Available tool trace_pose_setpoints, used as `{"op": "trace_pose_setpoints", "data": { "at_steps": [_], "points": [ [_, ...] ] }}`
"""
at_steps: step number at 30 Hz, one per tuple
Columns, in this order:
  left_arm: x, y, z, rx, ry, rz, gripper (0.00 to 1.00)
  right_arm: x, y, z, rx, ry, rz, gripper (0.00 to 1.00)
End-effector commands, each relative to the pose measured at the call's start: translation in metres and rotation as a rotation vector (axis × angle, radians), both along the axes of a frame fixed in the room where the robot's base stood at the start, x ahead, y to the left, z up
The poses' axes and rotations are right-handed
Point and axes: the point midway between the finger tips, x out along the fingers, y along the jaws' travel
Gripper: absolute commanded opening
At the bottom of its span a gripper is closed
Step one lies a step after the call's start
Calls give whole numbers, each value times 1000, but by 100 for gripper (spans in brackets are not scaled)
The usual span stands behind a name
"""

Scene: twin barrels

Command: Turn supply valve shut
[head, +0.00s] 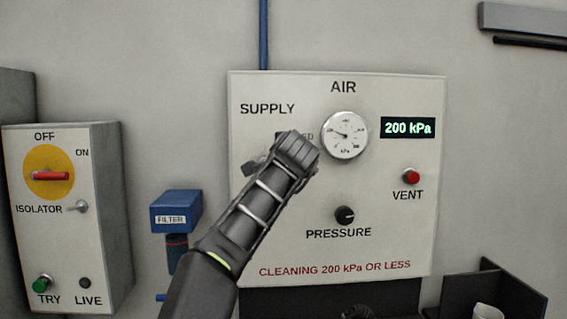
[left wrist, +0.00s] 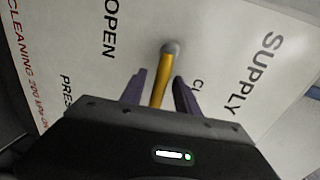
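The supply valve's yellow lever (left wrist: 160,85) shows in the left wrist view, running from its grey pivot (left wrist: 171,48) on the panel. It lies roughly along the panel's horizontal, pointing towards the panel's right, beside the partly hidden CLOSED lettering. The OPEN lettering is below the pivot on the panel. My left gripper (left wrist: 160,88) is open, with a finger on each side of the lever; I cannot tell whether either touches it. In the head view my left gripper (head: 290,150) hides the valve below SUPPLY. A dark part at the bottom edge may be my right gripper (head: 365,313).
The white AIR panel (head: 400,245) carries a gauge (head: 345,135), a 200 kPa display (head: 408,128), a red vent button (head: 411,176) and a black pressure knob (head: 345,214). An isolator box (head: 110,220) and a blue filter (head: 177,212) stand left. A dark bin (head: 510,285) is lower right.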

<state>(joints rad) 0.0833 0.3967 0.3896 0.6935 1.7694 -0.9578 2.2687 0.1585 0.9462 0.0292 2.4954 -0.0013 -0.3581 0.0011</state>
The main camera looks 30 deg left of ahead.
Motion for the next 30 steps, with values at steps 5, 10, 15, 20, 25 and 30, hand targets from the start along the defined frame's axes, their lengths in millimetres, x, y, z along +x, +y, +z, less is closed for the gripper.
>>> {"op": "trace_pose_setpoints", "data": {
  "at_steps": [5, 10, 15, 20, 25, 30],
  "points": [
    [-8, -6, 0, 0, 0, 0, 38, 0, 0, -7, 0, 0, 0, 36],
    [-28, -22, 4, 0, -3, -3, 38, 0, 0, -20, 0, -1, 0, 36],
    [-49, -38, 10, 0, -1, -2, 38, 0, 0, -30, 0, -1, 1, 36],
    [-60, -46, 14, 0, 0, 0, 38, 0, 0, -32, -1, -1, 1, 36],
    [-61, -46, 15, 0, 0, 0, 38, 0, 0, -32, -1, -1, 1, 36],
    [-61, -46, 15, 0, 0, 0, 38, 0, 0, -32, 0, -1, 1, 36]
  ]
}}
